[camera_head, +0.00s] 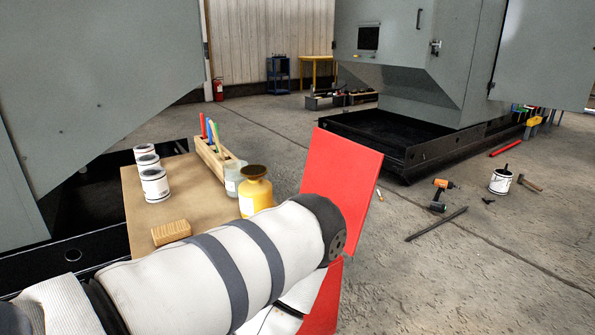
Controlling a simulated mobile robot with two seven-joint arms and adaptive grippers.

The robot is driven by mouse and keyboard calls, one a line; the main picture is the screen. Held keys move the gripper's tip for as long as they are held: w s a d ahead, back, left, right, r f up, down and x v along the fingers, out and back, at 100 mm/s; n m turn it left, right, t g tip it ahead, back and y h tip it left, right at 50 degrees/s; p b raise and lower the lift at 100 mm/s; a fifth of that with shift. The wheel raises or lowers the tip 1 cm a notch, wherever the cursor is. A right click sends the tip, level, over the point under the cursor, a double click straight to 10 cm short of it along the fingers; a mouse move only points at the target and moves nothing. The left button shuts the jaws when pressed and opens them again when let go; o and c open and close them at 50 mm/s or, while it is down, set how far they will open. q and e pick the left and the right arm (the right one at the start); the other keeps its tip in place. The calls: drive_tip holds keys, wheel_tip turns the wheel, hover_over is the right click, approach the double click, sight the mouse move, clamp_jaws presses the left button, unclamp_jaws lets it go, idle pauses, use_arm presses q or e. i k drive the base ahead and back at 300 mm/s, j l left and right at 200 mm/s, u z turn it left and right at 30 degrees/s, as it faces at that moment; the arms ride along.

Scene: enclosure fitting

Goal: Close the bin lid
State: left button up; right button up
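A flat red panel (352,180), which looks like the bin lid, stands tilted up in the middle of the camera_head view. Another red part, probably the bin (324,300), shows below it at the bottom of the picture. My white and grey left arm crosses in front from the left and covers the lower left of the panel and most of the bin. Whether the arm touches the panel I cannot tell. The join between panel and bin is hidden. Neither of my grippers can be seen.
A brown table (143,206) holds white cans (155,185), a wooden block (171,232), a yellow bottle (256,192), a jar (234,178) and a wooden holder (211,160). A drill (440,190), bucket (501,181) and rod (436,224) lie on the floor. Grey machines stand behind.

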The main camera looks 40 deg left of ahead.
sight(346, 172)
drive_tip(key=i+l+u, duration=0.1)
drive_tip(key=i+u, duration=0.15)
drive_tip(key=u, duration=0.2)
drive_tip(key=i+l+u, duration=0.2)
drive_tip(key=u, duration=0.3)
drive_tip(key=i+l+u, duration=0.25)
drive_tip(key=u, duration=0.2)
drive_tip(key=i+l+u, duration=0.15)
drive_tip(key=l+u, duration=0.3)
drive_tip(key=j, duration=0.1)
